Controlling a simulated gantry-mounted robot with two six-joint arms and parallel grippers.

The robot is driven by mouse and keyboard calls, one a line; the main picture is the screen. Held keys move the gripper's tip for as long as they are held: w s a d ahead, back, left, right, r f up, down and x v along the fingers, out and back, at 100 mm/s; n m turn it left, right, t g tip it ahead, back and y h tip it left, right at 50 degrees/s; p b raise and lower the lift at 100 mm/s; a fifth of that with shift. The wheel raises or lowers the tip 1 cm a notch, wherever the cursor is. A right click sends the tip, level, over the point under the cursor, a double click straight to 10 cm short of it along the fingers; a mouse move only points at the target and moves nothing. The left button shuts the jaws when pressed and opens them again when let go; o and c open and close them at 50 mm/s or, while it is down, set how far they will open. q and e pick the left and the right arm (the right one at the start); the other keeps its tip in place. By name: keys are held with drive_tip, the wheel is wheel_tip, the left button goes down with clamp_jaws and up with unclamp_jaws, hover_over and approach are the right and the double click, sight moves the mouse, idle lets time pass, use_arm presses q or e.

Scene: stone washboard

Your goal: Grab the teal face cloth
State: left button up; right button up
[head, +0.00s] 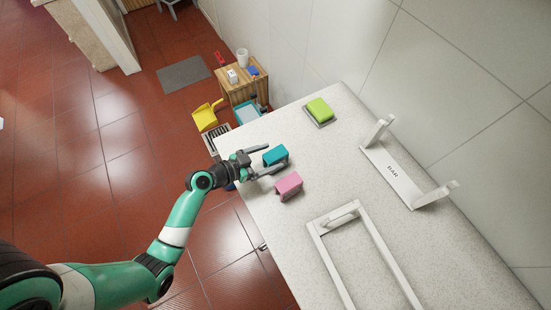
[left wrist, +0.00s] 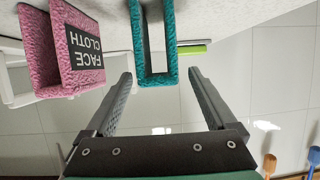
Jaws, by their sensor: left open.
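The teal face cloth (head: 276,155) is folded into a small block on the pale stone counter, near its left edge. In the left wrist view the teal cloth (left wrist: 139,40) shows as a hollow folded loop at the top middle. My left gripper (head: 273,160) is open, with one finger on either side of the teal cloth. In the left wrist view the gripper's fingertips (left wrist: 160,74) are level with the cloth's near end, with gaps on both sides. My right gripper is not in view.
A pink cloth (head: 288,186) labelled "FACE CLOTH" stands close beside the near finger. A green block (head: 320,108) sits on a grey dish farther back. A white rack (head: 391,176) and a white frame (head: 320,246) lie right. A wooden stool (head: 243,91) stands beyond the counter.

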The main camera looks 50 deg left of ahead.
sight(283, 149)
use_arm(q)
drive_tip(key=shift+x, duration=3)
clamp_jaws()
drive_tip(key=shift+r, duration=0.55)
wheel_tip(283, 149, up, 3)
drive_tip(key=shift+f+p, duration=0.1)
drive_tip(key=shift+p, duration=0.65)
drive_tip(key=s+d+r+p, duration=0.4)
drive_tip(key=s+d+r, duration=0.5)
drive_tip(key=s, duration=0.1)
drive_tip(key=shift+s+d, duration=0.2)
drive_tip(key=shift+s, duration=0.1)
